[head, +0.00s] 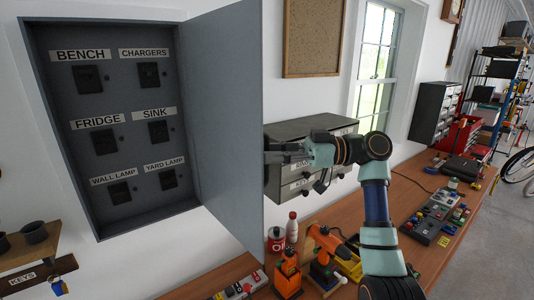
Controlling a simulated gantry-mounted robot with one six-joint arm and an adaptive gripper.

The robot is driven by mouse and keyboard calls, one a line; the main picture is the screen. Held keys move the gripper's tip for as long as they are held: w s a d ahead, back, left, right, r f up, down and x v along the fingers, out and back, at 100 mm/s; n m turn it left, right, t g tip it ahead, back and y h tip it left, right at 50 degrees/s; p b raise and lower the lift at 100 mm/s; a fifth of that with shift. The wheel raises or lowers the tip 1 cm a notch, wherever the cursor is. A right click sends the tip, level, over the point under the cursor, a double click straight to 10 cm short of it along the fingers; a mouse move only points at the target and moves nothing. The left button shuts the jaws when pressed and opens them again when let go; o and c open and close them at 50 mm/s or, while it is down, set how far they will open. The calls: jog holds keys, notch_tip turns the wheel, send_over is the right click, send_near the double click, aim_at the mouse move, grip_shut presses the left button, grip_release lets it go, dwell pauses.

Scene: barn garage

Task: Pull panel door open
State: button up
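A grey wall panel (150,219) hangs at the left with its door (225,120) swung wide open. The door is hinged on the panel's right side and stands out from the wall toward the camera. Inside are several black switches with labels such as BENCH, FRIDGE and YARD LAMP. My gripper (275,153) is just right of the door's free edge, at mid height, pointing left. Its tips end at or behind that edge, so contact is unclear. I cannot tell how far apart the fingers are.
A grey drawer cabinet (290,131) is on the wall behind my gripper. A small shelf (28,254) with dark cups is at the lower left.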

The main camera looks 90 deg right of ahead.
jog(key=s+d, duration=0.1)
jog(key=s, duration=0.9)
jog(key=shift+s+d, duration=0.15)
jog(key=shift+d, duration=0.05)
